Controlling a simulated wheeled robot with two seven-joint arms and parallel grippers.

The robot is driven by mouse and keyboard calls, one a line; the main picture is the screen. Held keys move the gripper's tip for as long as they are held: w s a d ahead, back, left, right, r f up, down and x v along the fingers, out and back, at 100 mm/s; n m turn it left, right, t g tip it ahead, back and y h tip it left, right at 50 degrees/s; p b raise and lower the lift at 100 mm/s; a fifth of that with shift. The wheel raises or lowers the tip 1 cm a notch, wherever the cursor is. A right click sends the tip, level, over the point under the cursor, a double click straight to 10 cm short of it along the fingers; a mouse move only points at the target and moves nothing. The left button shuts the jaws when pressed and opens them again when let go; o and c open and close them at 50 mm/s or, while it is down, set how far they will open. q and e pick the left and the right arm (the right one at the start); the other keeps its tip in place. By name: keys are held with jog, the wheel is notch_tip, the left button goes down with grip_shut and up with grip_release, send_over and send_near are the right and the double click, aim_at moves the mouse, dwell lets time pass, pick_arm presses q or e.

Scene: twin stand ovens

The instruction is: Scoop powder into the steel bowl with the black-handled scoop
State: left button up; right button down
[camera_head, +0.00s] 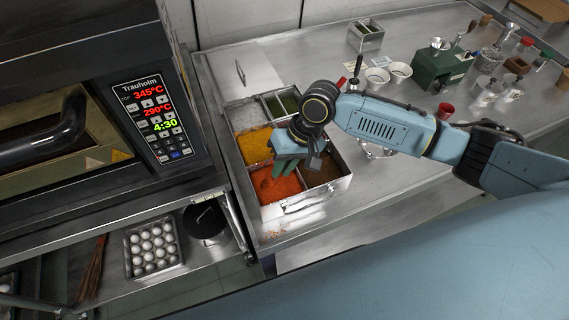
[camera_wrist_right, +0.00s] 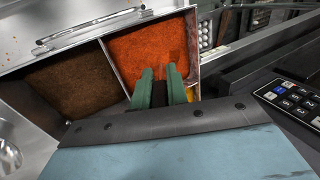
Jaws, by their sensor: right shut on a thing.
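My right gripper (camera_head: 279,167) is low over the steel powder box, near the border of the orange-red powder (camera_head: 275,186) and yellow powder (camera_head: 254,145). In the right wrist view its green fingers (camera_wrist_right: 164,78) are shut on a dark piece, apparently the black handle of the scoop (camera_wrist_right: 164,90). The scoop's bowl cannot be made out. The brown powder (camera_head: 322,170) fills the neighbouring compartment. The steel bowl (camera_head: 377,152) is mostly hidden behind my right arm; a shiny curved edge shows at the left of the right wrist view (camera_wrist_right: 8,155). My left gripper is not in view.
The divided steel box (camera_head: 318,199) also holds green and white powders. An oven (camera_head: 120,120) stands close on the left. A tray of eggs (camera_head: 153,248) sits on a shelf below. A green machine (camera_head: 441,68), cups and jars occupy the far right; bare steel counter lies behind the box.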

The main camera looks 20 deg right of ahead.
jog(key=shift+d+r+y+p, duration=0.4)
jog(key=shift+d+r+p, duration=0.15)
jog(key=shift+d+r, duration=0.25)
jog(key=shift+d+r+y+p, duration=0.1)
jog(key=shift+r+y+p, duration=0.2)
jog(key=shift+r+p, duration=0.5)
jog(key=shift+d+r+y+p, duration=0.25)
jog(key=shift+r+p, duration=0.3)
jog(key=shift+r, duration=0.35)
jog(key=shift+d+r+y+p, duration=0.25)
jog(key=shift+r+p, duration=0.3)
jog(key=shift+r, duration=0.3)
